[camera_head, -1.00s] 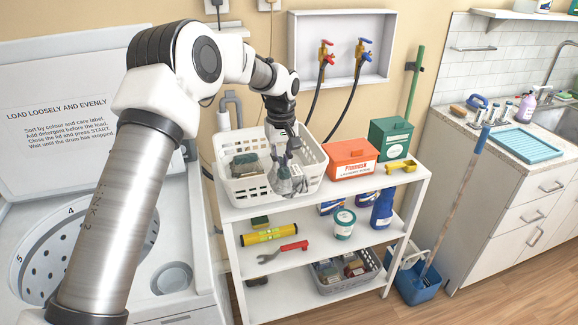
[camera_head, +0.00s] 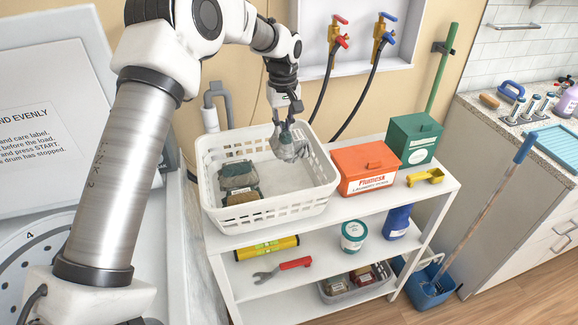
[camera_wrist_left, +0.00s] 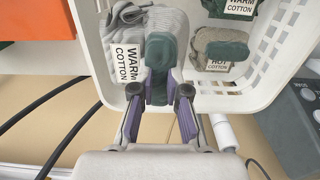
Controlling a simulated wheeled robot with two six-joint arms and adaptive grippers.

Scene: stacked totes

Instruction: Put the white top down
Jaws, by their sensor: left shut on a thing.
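The white top (camera_head: 289,149) is a bunched whitish-grey cloth with a dark green part, hanging from my left gripper (camera_head: 284,127). In the left wrist view the top (camera_wrist_left: 183,25) bears a "WARM COTTON" label, and its green part is between the fingers of my left gripper (camera_wrist_left: 160,94). The gripper points down and is shut on it. The top is within the right part of the white basket (camera_head: 270,213); I cannot tell whether it touches the basket floor. My right gripper is not in view.
Two folded cloths, one dark green (camera_head: 237,177) and one greyish (camera_head: 243,197), lie in the basket's left part. An orange box (camera_head: 364,168) stands close to its right, with a green box (camera_head: 413,138) beyond. Hoses hang behind. The basket's middle floor is clear.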

